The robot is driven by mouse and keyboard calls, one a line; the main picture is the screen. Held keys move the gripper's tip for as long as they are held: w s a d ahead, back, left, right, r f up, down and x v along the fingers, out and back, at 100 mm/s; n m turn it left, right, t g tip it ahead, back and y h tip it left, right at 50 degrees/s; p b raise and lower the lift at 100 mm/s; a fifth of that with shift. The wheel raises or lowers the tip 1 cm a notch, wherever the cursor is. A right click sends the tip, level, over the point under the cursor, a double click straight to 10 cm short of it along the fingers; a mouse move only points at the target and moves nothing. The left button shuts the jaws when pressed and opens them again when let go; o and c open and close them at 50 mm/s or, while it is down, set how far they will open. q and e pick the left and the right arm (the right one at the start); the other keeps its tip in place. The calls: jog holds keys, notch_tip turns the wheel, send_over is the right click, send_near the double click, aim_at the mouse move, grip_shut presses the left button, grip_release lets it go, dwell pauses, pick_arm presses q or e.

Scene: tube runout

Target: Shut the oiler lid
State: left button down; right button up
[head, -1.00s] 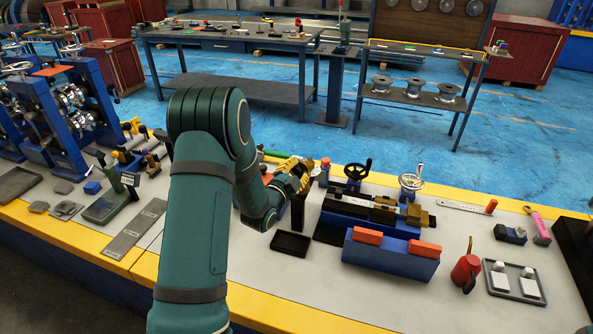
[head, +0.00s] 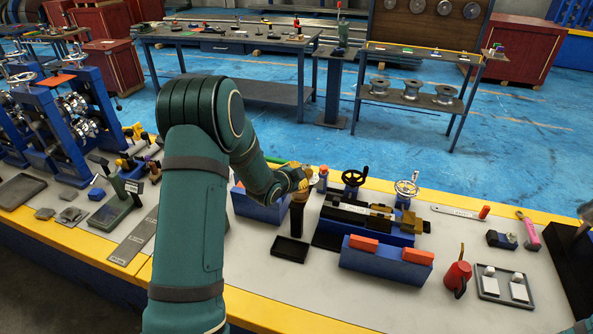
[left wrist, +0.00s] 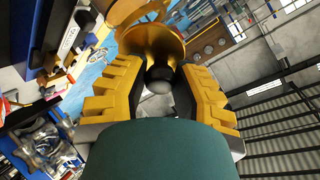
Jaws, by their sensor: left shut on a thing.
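My left gripper (head: 303,183) is above the worktable, by the top of a dark upright post (head: 297,217). In the left wrist view its yellow fingers (left wrist: 160,85) are closed around a brass-coloured, flared part (left wrist: 153,43) with a dark rounded knob (left wrist: 160,78). This may be the oiler lid, but I cannot be sure. A wider orange-brass piece (left wrist: 128,12) shows beyond it. In the head view the gripper hides most of the held part, so I cannot tell how far the lid stands open. My right gripper cannot be made out.
A small orange-capped item (head: 322,171) stands close behind my gripper.

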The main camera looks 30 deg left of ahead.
pick_arm(q)
jog(key=g+p, duration=0.1)
jog(key=p, duration=0.1)
jog(key=w+g+p, duration=0.1)
jog(key=g+p, duration=0.1)
jog(key=p, duration=0.1)
jog(key=w+g+p, duration=0.1)
jog(key=p, duration=0.2)
jog(key=shift+a+n+g+h, duration=0.3)
jog(key=shift+a+g+h, duration=0.1)
jog(key=shift+w+f+g+p, duration=0.15)
jog(key=shift+g+p, duration=0.15)
jog(key=shift+p, duration=0.2)
jog(key=shift+w+f+g, duration=0.1)
jog(key=shift+g, duration=0.2)
jog(key=shift+w+f+g+h+p, duration=0.3)
jog(key=shift+g+p, duration=0.1)
jog(key=shift+g, duration=0.1)
jog(key=shift+w+f+g+b, duration=0.25)
jog(key=shift+f+g+b, duration=0.1)
jog(key=shift+g, duration=0.55)
jog(key=shift+w+a+f+g+h+b, duration=0.15)
jog(key=shift+f+g+h+b, duration=0.2)
jog(key=shift+g, duration=0.55)
jog(key=c, duration=0.7)
grip_release()
